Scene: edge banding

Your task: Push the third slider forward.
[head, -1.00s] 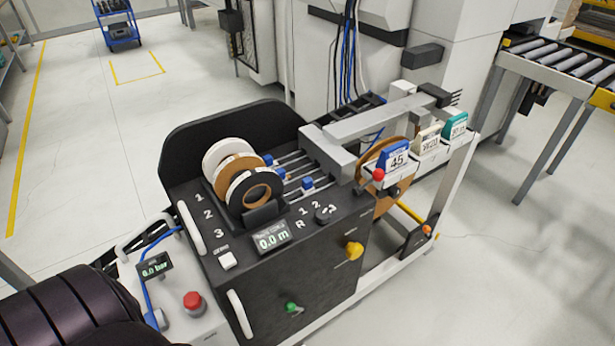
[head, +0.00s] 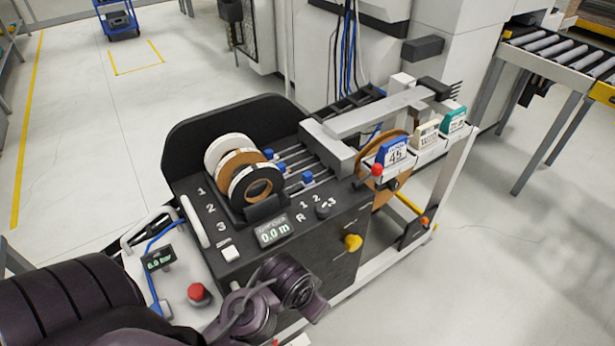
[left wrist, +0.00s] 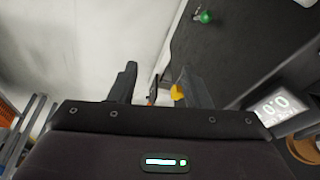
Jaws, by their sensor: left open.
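Three blue slider knobs sit on parallel rails beside the tape rolls in the head view. The nearest knob (head: 307,177), in the row lined up with the number 3, is farther right than the middle knob (head: 280,168) and the far knob (head: 268,154). My left arm reaches in from the lower left, its wrist low at the machine's front, apart from the knobs. In the left wrist view my left gripper (left wrist: 158,86) has its two fingers spread with nothing held between them. No slider shows clearly there. My right gripper is not in view.
The tape rolls (head: 240,165) stand left of the sliders. A display (head: 272,234), a yellow knob (head: 353,243) and a red button (head: 198,292) are around the panel. A grey beam (head: 375,113) spans the rails' right end. Open floor lies right of the machine.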

